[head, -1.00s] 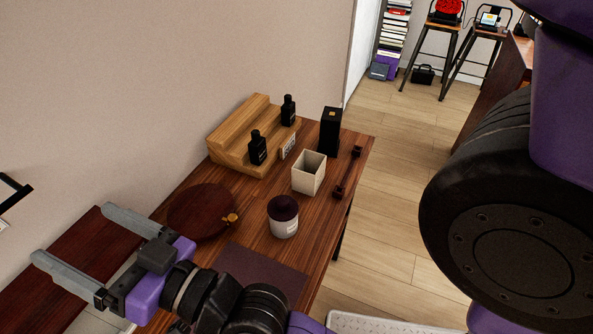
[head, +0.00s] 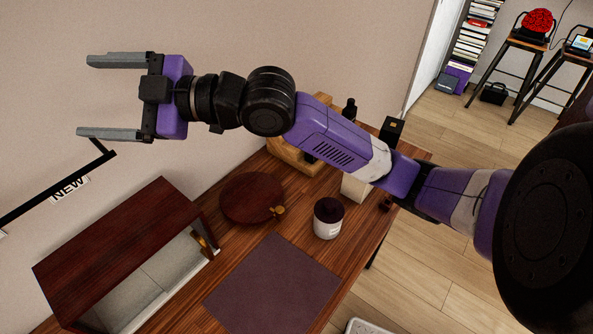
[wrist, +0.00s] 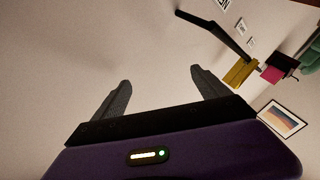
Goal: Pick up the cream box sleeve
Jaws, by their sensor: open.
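The cream box sleeve (head: 355,189) stands on the wooden table, mostly hidden behind my arm in the head view; only a pale lower part shows. My gripper (head: 85,97) is open and empty, raised in front of the wall at the upper left, far from the sleeve. In the wrist view my gripper (wrist: 160,78) has its two fingers spread with only bare wall between them. The sleeve does not show in the wrist view.
A dark-lidded white jar (head: 328,219) stands near the sleeve. A round dark board (head: 251,197), a purple mat (head: 272,288) and a dark wood case (head: 117,246) lie further left. A black box (head: 391,129) and a wooden stepped stand (head: 290,154) are behind.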

